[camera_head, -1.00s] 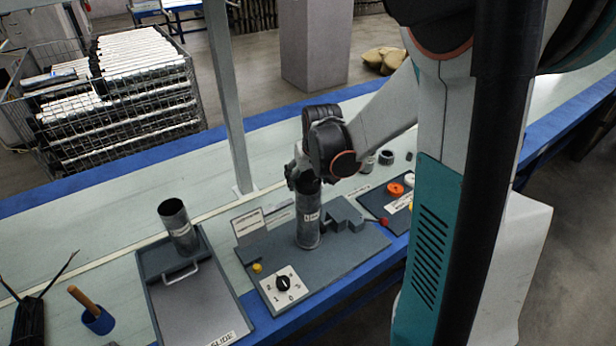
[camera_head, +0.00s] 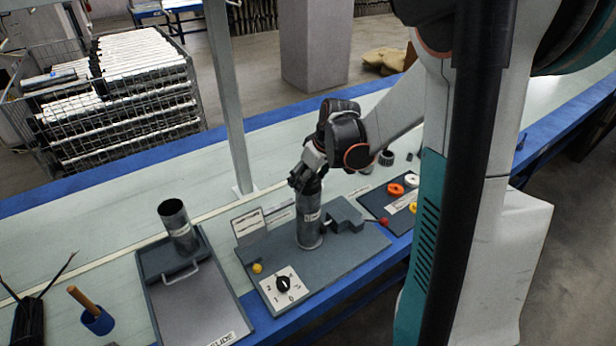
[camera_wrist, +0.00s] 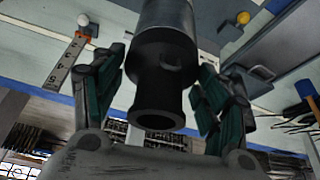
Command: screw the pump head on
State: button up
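A dark grey cylinder, the pump tube (camera_head: 309,222), stands upright in the grey fixture (camera_head: 350,250) on the bench. My gripper (camera_head: 307,181) is at its top end, tilted, coming from the upper right. In the wrist view, a dark stepped part with a narrower open neck, apparently the pump head (camera_wrist: 160,95), sits on the cylinder's end. My gripper (camera_wrist: 160,98) has one finger on each side of it, and the fingers look spread, with narrow gaps beside the neck. The joint between head and tube cannot be made out.
A second tube (camera_head: 178,228) stands in a grey tray (camera_head: 200,305) at left. A numbered dial (camera_head: 283,285) is at the fixture's front. A dark board (camera_head: 375,203) with coloured rings lies at right. A grey post (camera_head: 228,100) rises behind. The bench behind the fixture is mostly clear.

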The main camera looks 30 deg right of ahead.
jog(key=c, duration=0.5)
jog(key=shift+m+h, duration=0.7)
jog(key=shift+m, duration=1)
jog(key=shift+m+h, duration=0.6)
jog(key=shift+m, duration=1.1)
jog(key=shift+m+g+h, duration=0.4)
jog(key=shift+m+h, duration=0.2)
jog(key=shift+m, duration=1.1)
